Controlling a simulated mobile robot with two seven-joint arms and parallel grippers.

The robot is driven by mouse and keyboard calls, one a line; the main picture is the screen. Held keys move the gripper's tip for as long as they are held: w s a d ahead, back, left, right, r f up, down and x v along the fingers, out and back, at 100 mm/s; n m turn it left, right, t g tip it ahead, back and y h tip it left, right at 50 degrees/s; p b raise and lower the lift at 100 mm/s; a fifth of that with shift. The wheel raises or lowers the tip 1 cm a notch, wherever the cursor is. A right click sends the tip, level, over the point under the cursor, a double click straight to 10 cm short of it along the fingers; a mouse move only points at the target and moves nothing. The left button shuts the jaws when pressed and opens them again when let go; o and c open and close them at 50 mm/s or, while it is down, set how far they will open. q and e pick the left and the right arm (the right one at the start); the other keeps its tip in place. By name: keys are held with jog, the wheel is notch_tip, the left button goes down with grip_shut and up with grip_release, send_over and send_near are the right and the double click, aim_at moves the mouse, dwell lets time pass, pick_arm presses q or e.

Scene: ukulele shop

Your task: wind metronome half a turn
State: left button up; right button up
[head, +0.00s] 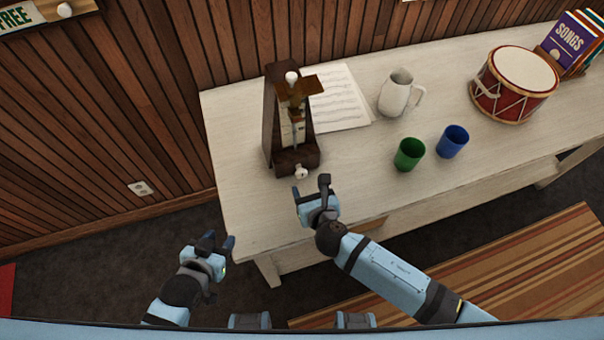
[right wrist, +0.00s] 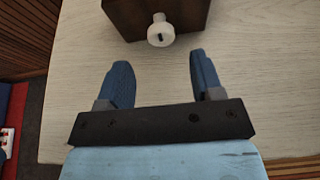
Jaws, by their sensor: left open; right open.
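A dark wooden metronome (head: 270,130) stands upright near the left end of the table, its front showing a pale scale and pendulum. A white winding key (head: 301,172) sticks out low on its front; the key also shows in the right wrist view (right wrist: 161,31), beyond my fingertips and roughly centred between them. My right gripper (head: 312,197) is open and empty, just in front of the key and apart from it. In the right wrist view its two blue fingers (right wrist: 158,75) are spread. My left gripper (head: 219,242) is open and empty, off the table's left front corner.
Sheet music (head: 340,100) lies behind and right of the metronome. A white pitcher (head: 395,95), green cup (head: 409,154), blue cup (head: 453,141), red drum (head: 513,85) and songbooks (head: 568,42) stand further right. The pale tabletop (head: 235,190) is clear around the metronome's front.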

aim_at(302, 176)
jog(key=x, duration=0.6)
jog(key=shift+w+f, duration=0.2)
jog(key=shift+w, duration=0.05)
jog(key=c, duration=0.9)
